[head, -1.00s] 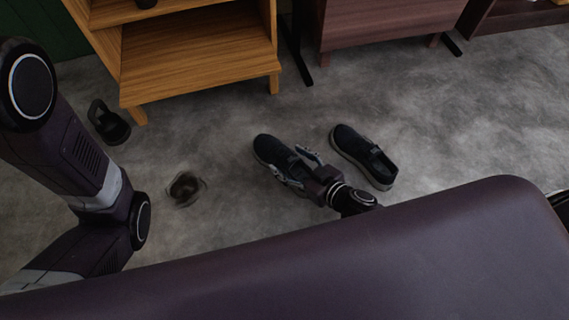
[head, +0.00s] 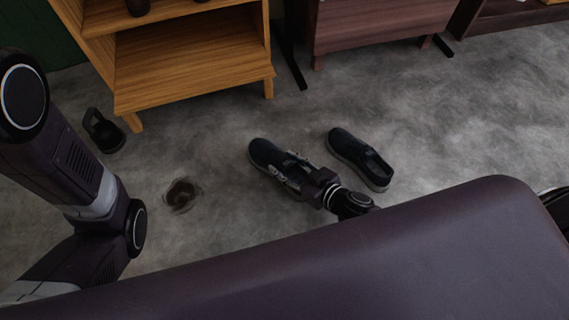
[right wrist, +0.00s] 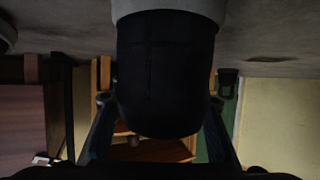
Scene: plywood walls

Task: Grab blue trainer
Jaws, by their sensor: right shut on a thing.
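Two dark blue trainers with grey soles are on the grey floor in the head view. The left trainer (head: 264,153) has my right gripper (head: 293,170) at its near end, with the fingers shut on it. In the right wrist view this trainer (right wrist: 166,75) fills the middle between the two fingers (right wrist: 160,130). I cannot tell whether it touches the floor. The other trainer (head: 358,158) lies just to the right, apart from the gripper. My left arm shows at the left, but its gripper is out of view.
A wooden shelf unit (head: 190,70) stands at the back left, a reddish-brown cabinet (head: 380,25) at the back right. A black kettlebell-like object (head: 103,132) and a small blurred brown thing (head: 181,194) are on the floor at the left. Floor at the right is clear.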

